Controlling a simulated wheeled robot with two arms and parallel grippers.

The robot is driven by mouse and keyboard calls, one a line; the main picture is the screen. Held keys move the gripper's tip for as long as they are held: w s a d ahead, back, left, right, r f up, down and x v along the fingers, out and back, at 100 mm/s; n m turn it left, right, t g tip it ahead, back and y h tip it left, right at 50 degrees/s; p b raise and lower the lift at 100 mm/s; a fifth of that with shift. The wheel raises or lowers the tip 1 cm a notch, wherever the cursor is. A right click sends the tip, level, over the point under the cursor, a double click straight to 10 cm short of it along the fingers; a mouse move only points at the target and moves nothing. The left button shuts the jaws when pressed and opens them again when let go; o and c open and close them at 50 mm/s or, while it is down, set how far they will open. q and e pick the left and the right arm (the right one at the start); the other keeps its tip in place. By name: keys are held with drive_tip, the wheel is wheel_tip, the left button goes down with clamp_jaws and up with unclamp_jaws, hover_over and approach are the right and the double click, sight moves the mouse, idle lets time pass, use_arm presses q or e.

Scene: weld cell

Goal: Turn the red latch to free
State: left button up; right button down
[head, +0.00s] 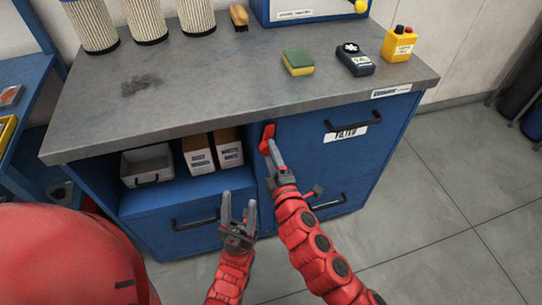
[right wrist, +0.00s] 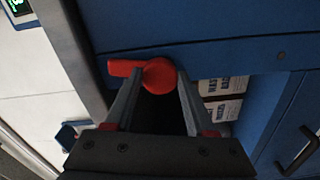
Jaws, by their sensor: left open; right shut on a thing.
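The red latch (head: 267,136) is on the front of the blue cabinet (head: 380,165), at the left edge of the "FILTER" door, just under the worktop. In the right wrist view the latch (right wrist: 157,74) shows a round hub with a short handle pointing left. My right gripper (head: 272,150) is shut on the latch; in the right wrist view its fingers (right wrist: 153,78) sit on either side of the hub. My left gripper (head: 237,205) is open and empty, in front of the lower drawer.
The worktop (head: 225,75) holds a sponge (head: 298,62), a dark meter (head: 355,59), a yellow button box (head: 398,44), a brush (head: 239,17) and filter cartridges (head: 145,20). An open shelf holds a grey bin (head: 147,166) and white boxes (head: 198,154).

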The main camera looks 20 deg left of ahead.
drive_tip(key=shift+r+n, duration=0.1)
drive_tip(key=shift+n, duration=1.1)
drive_tip(key=shift+c, duration=1.2)
unclamp_jaws()
drive_tip(key=shift+s, duration=0.1)
drive_tip(key=p+v, duration=0.1)
drive_tip(key=v, duration=1.6)
drive_tip(key=shift+s+d, duration=0.1)
drive_tip(key=shift+d, duration=0.05)
